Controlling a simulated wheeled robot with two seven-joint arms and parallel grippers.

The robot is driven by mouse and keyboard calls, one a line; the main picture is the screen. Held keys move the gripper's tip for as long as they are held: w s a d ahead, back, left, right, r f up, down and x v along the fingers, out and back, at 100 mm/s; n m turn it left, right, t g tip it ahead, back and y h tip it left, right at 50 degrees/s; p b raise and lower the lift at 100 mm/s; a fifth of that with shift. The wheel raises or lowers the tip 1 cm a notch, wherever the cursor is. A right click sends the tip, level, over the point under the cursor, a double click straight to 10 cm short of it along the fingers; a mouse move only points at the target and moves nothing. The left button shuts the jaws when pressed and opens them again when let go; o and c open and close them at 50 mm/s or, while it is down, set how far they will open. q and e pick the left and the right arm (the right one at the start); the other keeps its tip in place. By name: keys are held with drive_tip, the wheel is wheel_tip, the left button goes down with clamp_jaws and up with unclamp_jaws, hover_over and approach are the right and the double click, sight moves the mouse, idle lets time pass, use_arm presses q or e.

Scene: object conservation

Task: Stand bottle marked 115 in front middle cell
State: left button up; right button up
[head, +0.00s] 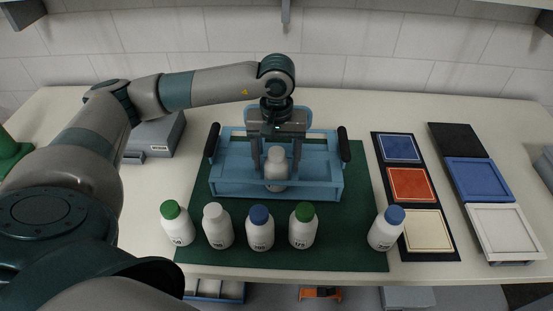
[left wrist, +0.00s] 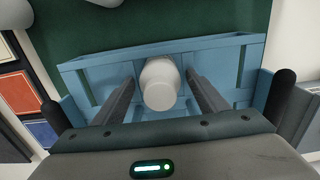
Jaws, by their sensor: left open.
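A white bottle with a white cap (head: 276,166) stands upright in the front middle part of the blue tray (head: 322,190); its label cannot be read. My left gripper (head: 278,150) points down over the tray, its fingers on either side of this bottle. The left wrist view shows the bottle (left wrist: 160,84) between the fingers (left wrist: 160,90), with a gap on both sides, so the gripper is open. The tray's cell walls are partly hidden by the gripper. My right gripper is not in view.
Several white bottles stand in front of the tray: green-capped (head: 176,223), white-capped (head: 217,226), blue-capped (head: 260,228), another green-capped (head: 302,226), and another blue-capped (head: 387,229) farther right. Coloured panels (head: 411,184) lie right of the green mat (head: 358,215). A grey box (head: 158,137) stands back left.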

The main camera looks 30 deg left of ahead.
use_arm(q)
drive_tip(key=shift+r, duration=0.2)
drive_tip(key=shift+w+r, duration=0.1)
drive_tip(key=shift+r, duration=0.1)
wheel_tip(320, 180, up, 10)
drive_tip(key=b, duration=0.4)
drive_tip(key=shift+r, duration=0.75)
